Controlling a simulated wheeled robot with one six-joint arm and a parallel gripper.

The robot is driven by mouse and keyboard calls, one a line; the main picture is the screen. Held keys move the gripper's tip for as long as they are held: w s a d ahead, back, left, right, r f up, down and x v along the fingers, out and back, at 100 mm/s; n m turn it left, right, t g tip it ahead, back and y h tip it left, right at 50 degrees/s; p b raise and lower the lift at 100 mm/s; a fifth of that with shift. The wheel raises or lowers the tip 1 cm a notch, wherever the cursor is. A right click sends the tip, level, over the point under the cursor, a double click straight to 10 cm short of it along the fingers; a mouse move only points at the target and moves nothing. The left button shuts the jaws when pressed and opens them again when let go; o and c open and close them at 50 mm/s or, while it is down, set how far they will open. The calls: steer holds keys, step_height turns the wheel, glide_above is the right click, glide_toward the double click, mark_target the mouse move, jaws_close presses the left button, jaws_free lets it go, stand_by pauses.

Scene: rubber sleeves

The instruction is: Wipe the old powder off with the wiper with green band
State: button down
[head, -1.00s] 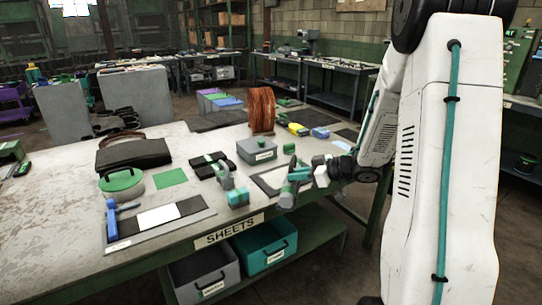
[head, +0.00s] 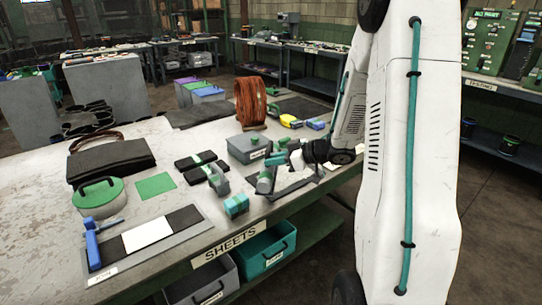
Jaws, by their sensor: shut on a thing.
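My gripper (head: 275,164) is at the front right of the bench, shut on a small grey wiper (head: 264,185) with a green-looking part. The fingers partly hide the wiper, so its band is hard to make out. The wiper is at the left side of a dark-bordered plate (head: 288,192) with a paler middle. I cannot tell whether it touches the plate. The arm and gripper cover part of the plate, and any powder on it is too small to make out.
Left of the gripper are a grey handled tool (head: 219,183) and a teal block (head: 236,205). A grey lidded box (head: 249,149) stands behind, near a copper coil (head: 250,103). A blue-handled tool (head: 92,245) lies on a board at the left. Open bins (head: 265,252) sit below the bench.

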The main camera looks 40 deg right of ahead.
steer(key=shift+f, duration=2.65)
steer(key=shift+d+f, duration=0.1)
steer(key=shift+f, duration=0.9)
